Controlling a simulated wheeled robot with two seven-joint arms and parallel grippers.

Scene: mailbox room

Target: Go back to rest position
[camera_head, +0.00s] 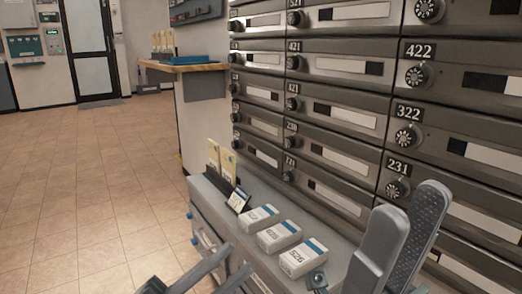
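My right gripper (403,229) stands upright at the lower right, in front of the mailbox wall. Its two long grey fingers are apart, the ribbed inner pad of one shows, and nothing is seen between them. My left gripper (200,271) is at the bottom edge, in front of the grey cabinet (202,205).
On the cabinet stand three white-and-blue boxes (278,236), a small tilted card (238,199) and upright cream envelopes (221,160). Numbered mailboxes (343,118) fill the right side. A wooden shelf (182,67) juts out behind. The tiled floor (80,170) at left is clear.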

